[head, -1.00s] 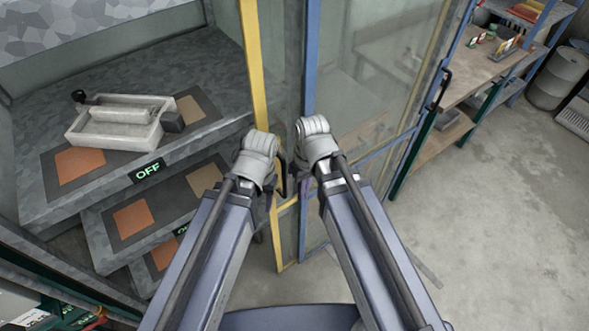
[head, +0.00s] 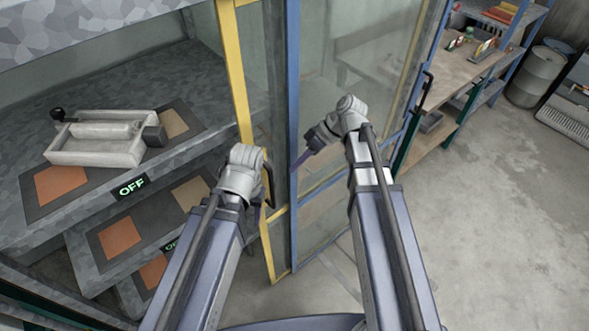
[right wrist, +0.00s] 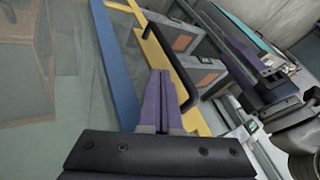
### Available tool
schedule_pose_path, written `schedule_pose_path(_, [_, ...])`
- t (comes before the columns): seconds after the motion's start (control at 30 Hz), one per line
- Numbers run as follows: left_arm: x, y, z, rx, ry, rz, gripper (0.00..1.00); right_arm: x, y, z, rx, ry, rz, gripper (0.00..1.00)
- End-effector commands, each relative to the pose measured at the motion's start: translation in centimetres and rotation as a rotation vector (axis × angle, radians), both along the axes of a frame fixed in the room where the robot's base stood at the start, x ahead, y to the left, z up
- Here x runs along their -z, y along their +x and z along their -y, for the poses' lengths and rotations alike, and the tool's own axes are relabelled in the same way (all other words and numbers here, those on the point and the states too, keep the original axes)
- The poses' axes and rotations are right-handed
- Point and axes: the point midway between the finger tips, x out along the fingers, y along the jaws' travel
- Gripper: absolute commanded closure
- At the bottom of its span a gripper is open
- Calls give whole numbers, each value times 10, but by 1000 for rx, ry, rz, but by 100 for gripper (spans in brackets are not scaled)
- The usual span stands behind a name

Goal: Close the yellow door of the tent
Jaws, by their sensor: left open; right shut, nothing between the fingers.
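The yellow door (head: 234,75) of the tent is a glazed panel with a yellow frame, left of centre in the head view. Its frame also shows in the right wrist view (right wrist: 160,43). Its black handle (head: 270,176) stands beside my left gripper (head: 259,208), whose wrist hides most of its fingers; it is open. I cannot tell if it touches the handle. A blue-framed panel (head: 292,90) stands right next to the yellow door's edge. My right gripper (head: 301,159) is shut and empty, its purple fingers (right wrist: 161,100) pointing left near the blue post.
A grey stepped bench (head: 60,190) with "OFF" signs and a pale tray (head: 95,155) is on the left. A wooden shelf (head: 460,72) and a barrel (head: 540,75) stand at upper right. The floor (head: 500,210) at right is clear.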

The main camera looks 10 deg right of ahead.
Motion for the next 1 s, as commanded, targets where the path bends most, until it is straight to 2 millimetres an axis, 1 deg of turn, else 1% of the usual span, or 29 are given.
schedule_pose_path(0.03, [14,0,0,1,0,0,49,14,-1,-6,-2,0,0,100])
schedule_pose_path(0.1, [24,0,0,1,0,0,49,24,-2,-13,-2,0,-1,100])
schedule_pose_path(0.3, [47,0,0,-1,0,0,49,47,-3,-31,-1,0,-1,100])
schedule_pose_path(0.4, [55,0,0,-1,0,0,49,55,-3,-38,0,-1,-1,100])
schedule_pose_path(0.6, [63,0,0,-2,0,0,49,63,-3,-46,1,0,-1,100])
schedule_pose_path(1.0, [63,0,0,-2,0,0,49,63,-3,-47,2,-1,-1,100])
